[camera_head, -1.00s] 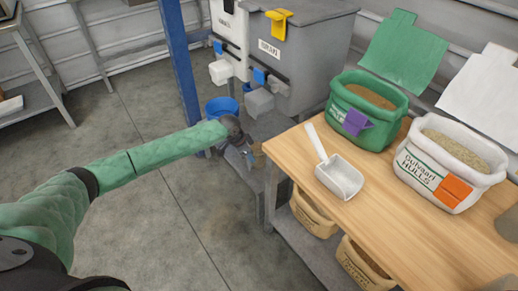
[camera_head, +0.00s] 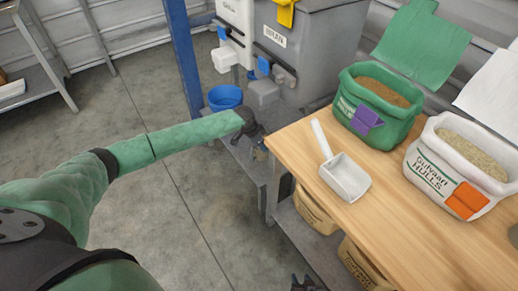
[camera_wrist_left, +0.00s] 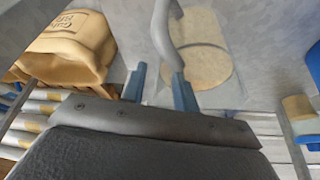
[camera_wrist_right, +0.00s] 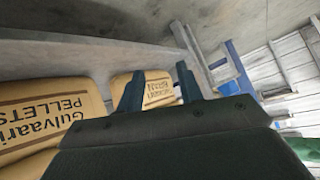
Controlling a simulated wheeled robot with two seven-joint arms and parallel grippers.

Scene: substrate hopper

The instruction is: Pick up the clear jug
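The clear jug (camera_wrist_left: 235,90) shows in the left wrist view as a see-through vessel with a round tan patch, seemingly its contents. Its pale curved handle (camera_wrist_left: 161,28) comes down close to my left fingertips. My left gripper (camera_wrist_left: 159,85) is open, with the handle's lower end between or just beyond its fingers; contact cannot be told. In the head view my left gripper (camera_head: 256,146) is beside the table's left end, and the jug is largely hidden there. My right gripper (camera_wrist_right: 160,88) is open and empty, facing tan bags; it shows at the head view's bottom edge (camera_head: 308,284).
The wooden tabletop (camera_head: 390,225) holds a scoop (camera_head: 345,178), a green bag (camera_head: 378,110) and a white hulls bag (camera_head: 455,165). Tan bags (camera_head: 315,210) sit on the shelf below. A blue bucket (camera_head: 225,97) stands under the hoppers (camera_head: 310,50). Floor at left is clear.

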